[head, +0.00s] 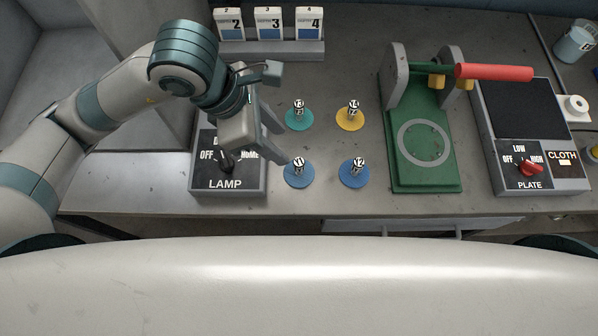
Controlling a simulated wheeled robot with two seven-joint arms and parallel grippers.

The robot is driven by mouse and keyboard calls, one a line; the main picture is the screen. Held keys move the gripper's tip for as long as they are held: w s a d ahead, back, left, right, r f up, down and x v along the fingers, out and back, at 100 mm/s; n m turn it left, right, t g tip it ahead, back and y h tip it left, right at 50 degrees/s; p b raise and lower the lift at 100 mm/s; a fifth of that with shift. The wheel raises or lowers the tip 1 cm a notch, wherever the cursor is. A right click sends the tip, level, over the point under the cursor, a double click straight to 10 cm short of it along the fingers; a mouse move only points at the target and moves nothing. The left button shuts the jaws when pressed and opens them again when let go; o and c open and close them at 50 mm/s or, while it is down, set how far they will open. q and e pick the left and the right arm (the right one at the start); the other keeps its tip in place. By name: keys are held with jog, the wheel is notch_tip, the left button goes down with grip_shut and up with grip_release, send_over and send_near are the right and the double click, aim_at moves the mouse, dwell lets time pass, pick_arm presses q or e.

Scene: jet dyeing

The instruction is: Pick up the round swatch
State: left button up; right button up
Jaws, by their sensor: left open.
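Several round coloured discs with numbered knobs stand on the grey worktop: a teal disc (299,120), a yellow disc (350,121), a left blue disc (298,175) and a right blue disc (355,176). A green press (424,176) with a red handle (494,72) has a pale ring (424,141) on its base. I cannot tell which round thing is the swatch. My left gripper (252,158) is open over the lamp switch box, left of the discs, with nothing seen between its fingers. My right gripper is not in view.
The lamp box (227,185) is partly hidden under my left gripper. Several numbered white packets (269,23) stand in a rack at the back. A plate heater (517,110) with a red knob (531,168) is at right. A cup (575,45) stands far right.

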aim_at(299, 162)
pick_arm(q)
jog(key=b+x, duration=0.2)
jog(key=x, duration=0.5)
jog(key=shift+d+f+b, duration=0.15)
jog(key=shift+f+b, duration=0.15)
jog(key=x, duration=0.1)
jog(key=b+x, duration=0.1)
jog(key=x, duration=0.2)
jog(key=shift+w+a+f+b, duration=0.15)
jog(key=shift+a+f+b, duration=0.05)
jog(key=shift+f+b, duration=0.15)
jog(key=shift+d+f, duration=0.2)
jog(key=shift+f, duration=0.1)
grip_shut()
